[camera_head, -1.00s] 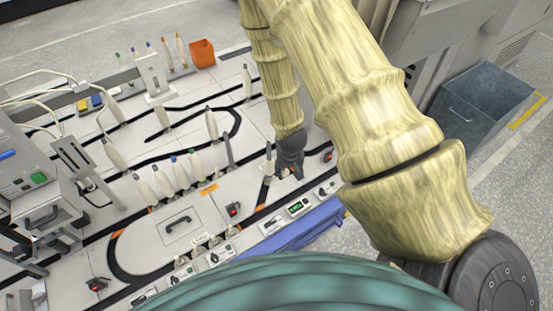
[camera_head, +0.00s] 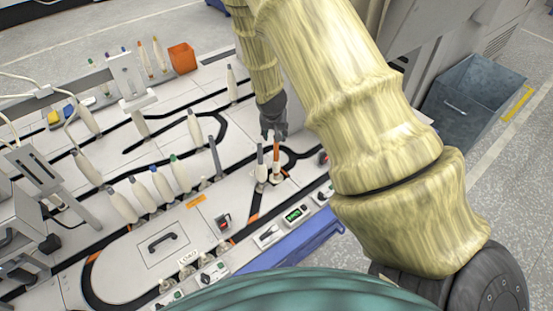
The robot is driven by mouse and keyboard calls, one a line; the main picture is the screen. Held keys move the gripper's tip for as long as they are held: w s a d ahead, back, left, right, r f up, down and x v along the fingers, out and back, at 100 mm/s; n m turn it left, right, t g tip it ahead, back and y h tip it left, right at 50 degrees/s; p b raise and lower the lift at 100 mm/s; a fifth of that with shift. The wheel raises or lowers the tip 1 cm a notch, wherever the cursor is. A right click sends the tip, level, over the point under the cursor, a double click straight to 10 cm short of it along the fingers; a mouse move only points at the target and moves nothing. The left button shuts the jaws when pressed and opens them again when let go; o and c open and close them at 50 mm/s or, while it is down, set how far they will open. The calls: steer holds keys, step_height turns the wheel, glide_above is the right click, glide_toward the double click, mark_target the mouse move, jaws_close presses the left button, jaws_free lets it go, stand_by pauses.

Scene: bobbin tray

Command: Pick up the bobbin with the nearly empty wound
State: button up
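A bobbin with a mostly bare orange-brown tube (camera_head: 276,156) stands upright, or hangs upright, at the right end of the track, and its foot is pale. My dark gripper (camera_head: 274,134) is directly above it, with the fingertips at the tube's top. Whether the fingers are closed on the tube, and whether its foot is off the track, is too small to tell.
Several full cream bobbins (camera_head: 162,184) stand in a row to the left. A grey post (camera_head: 215,158), an orange bin (camera_head: 182,58) and a control panel with green display (camera_head: 293,214) are nearby. A grey metal bin (camera_head: 470,105) stands right.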

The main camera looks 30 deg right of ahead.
steer(key=b, duration=0.1)
glide_above(276, 156)
steer(key=w+d, duration=0.2)
steer(key=shift+a+f, duration=0.2)
steer(key=shift+f, duration=3.5)
steer(key=shift+c, duration=0.2)
jaws_close()
